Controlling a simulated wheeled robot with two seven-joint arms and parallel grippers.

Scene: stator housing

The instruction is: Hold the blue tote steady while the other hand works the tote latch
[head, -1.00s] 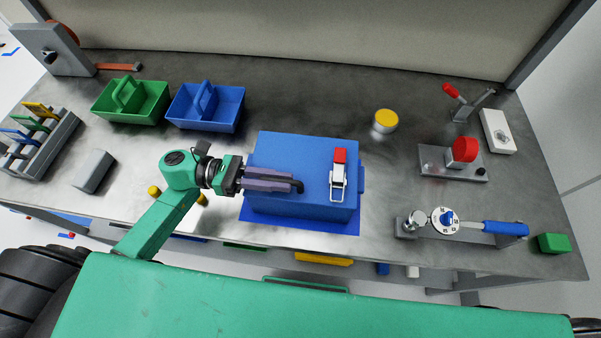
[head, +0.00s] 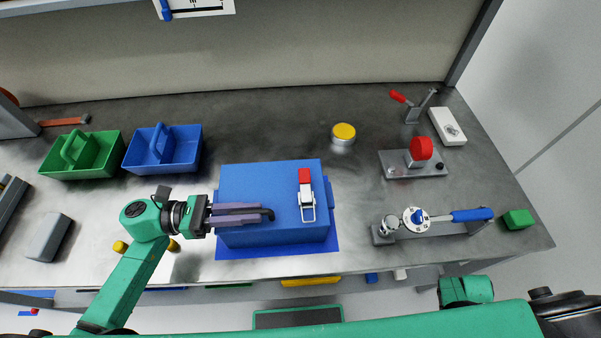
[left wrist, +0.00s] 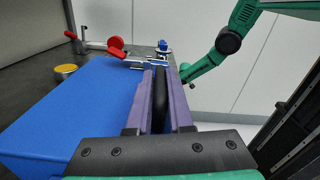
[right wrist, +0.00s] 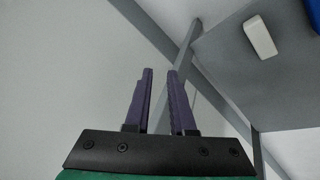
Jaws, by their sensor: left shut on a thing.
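The blue tote (head: 268,190) is a closed blue box on a blue mat (head: 230,252) near the bench's front edge. Its latch (head: 306,195), with a red tab and a bright metal loop, lies on the right part of the lid. My left gripper (head: 258,213) comes in from the left with purple fingers closed around the tote's black handle (head: 269,214). The handle also shows between the fingers in the left wrist view (left wrist: 160,98). My right gripper (right wrist: 159,75) is outside the head view. In its wrist view its fingers are apart and empty.
Green (head: 100,160) and blue (head: 185,155) carriers stand at the back left. A yellow-topped puck (head: 344,132), a red-knobbed fixture (head: 421,152) and a blue-handled tool (head: 470,215) are at the right. A green block (head: 518,219) sits at the right edge.

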